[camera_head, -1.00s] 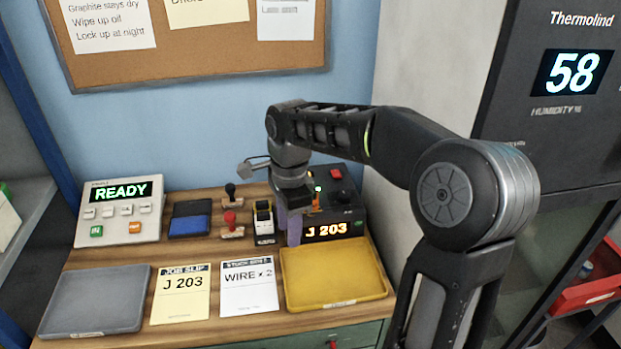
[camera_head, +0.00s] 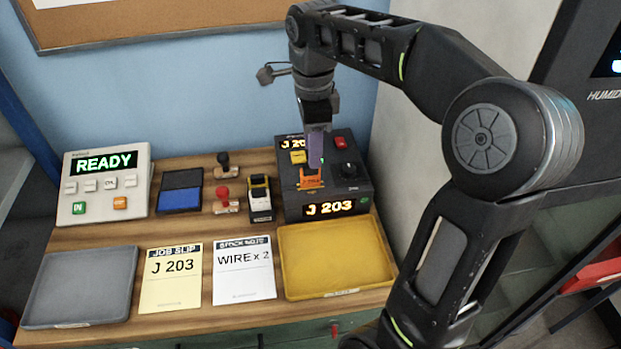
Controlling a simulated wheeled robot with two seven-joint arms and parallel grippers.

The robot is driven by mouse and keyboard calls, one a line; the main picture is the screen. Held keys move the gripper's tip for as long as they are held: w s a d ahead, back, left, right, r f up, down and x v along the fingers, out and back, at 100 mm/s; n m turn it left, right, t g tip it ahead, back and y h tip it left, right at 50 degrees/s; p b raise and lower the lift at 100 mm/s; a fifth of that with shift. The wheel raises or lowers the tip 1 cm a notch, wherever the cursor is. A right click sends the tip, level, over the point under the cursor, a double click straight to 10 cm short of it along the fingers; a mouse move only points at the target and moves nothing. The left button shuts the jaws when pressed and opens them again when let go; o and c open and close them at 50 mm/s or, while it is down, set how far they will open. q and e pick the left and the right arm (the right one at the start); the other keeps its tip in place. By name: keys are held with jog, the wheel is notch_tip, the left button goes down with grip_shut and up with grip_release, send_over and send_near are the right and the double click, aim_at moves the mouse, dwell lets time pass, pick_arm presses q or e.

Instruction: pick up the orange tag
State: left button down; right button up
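The orange tag (camera_head: 309,180) is on top of the dark machine (camera_head: 347,186) at the back right of the bench, just in front of a yellow button. My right gripper (camera_head: 315,165) points down from above, its purplish fingers directly over the tag and overlapping its upper part in the head view. The fingers show nearly edge-on, so I cannot tell whether they are open or shut, or whether they touch the tag. My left gripper is not in view.
A yellow tray (camera_head: 337,287) and a grey tray (camera_head: 35,314) lie along the front. Two paper slips lie between them. A dater (camera_head: 260,199), stamps, a blue ink pad (camera_head: 180,199) and a READY console (camera_head: 104,210) stand behind.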

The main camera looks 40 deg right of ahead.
aim_at(310, 181)
jog(key=shift+f, duration=0.3)
jog(key=shift+w+a+f+p, duration=0.15)
jog(key=shift+f+p, duration=0.6)
jog(key=shift+f, duration=1.85)
grip_shut()
